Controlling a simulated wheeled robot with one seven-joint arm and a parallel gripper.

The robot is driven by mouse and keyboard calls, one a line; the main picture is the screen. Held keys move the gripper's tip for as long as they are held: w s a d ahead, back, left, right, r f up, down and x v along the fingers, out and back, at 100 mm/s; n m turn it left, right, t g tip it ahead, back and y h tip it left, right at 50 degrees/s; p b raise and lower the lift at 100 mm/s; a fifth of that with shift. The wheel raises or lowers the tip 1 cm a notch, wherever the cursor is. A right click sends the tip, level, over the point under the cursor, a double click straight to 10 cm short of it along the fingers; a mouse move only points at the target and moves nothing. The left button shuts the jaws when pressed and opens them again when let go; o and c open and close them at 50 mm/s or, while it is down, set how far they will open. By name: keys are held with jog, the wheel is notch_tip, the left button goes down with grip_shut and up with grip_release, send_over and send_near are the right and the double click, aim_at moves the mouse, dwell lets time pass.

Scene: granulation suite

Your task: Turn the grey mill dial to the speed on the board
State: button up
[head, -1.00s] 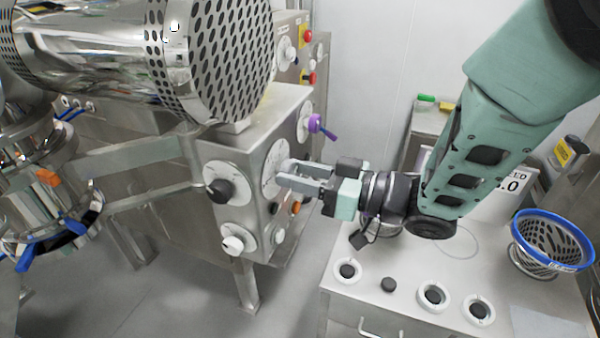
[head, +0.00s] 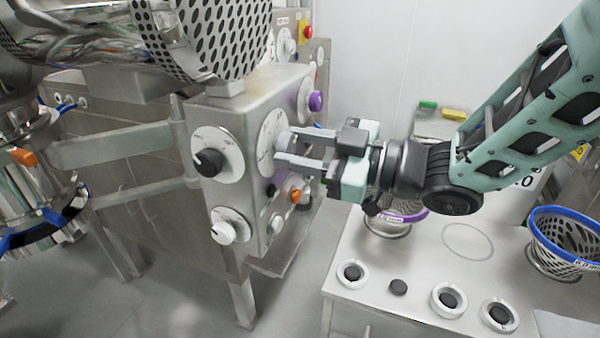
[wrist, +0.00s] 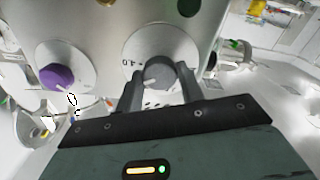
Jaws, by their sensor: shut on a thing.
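The grey mill dial (wrist: 159,74) sits in the middle of a white round scale plate (wrist: 185,45) in the wrist view, with a figure that looks like 4.0 at the plate's left. My gripper (wrist: 160,85) has one finger on each side of the dial and is shut on it. In the head view my gripper (head: 282,150) reaches from the right to the cabinet's right face, and its fingers cover most of the dial. The speed board (head: 528,183) stands behind my arm at the right; only a final "0" is readable.
A purple knob (head: 315,101) is beside the grey dial, also in the wrist view (wrist: 57,77). A black knob (head: 208,162) and a white knob (head: 223,232) are on the cabinet's front. A blue-rimmed basket (head: 567,238) stands on the bench at right.

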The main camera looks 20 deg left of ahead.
jog(key=n+b, duration=0.1)
jog(key=b, duration=0.1)
jog(key=n+b, duration=0.1)
jog(key=b, duration=0.1)
jog(key=n+b, duration=0.2)
jog(key=shift+f, duration=0.25)
jog(key=shift+r+n+b, duration=0.15)
jog(key=shift+n+b, duration=0.75)
jog(key=shift+b, duration=0.2)
jog(key=shift+r, duration=0.1)
jog(key=o, duration=1)
jog(key=shift+d, duration=0.15)
jog(key=d+b, duration=0.1)
jog(key=d, duration=0.4)
jog(key=s+d+b, duration=0.1)
jog(key=d, duration=0.5)
jog(key=d+b, duration=0.1)
jog(key=d, duration=0.5)
jog(key=shift+s, duration=0.2)
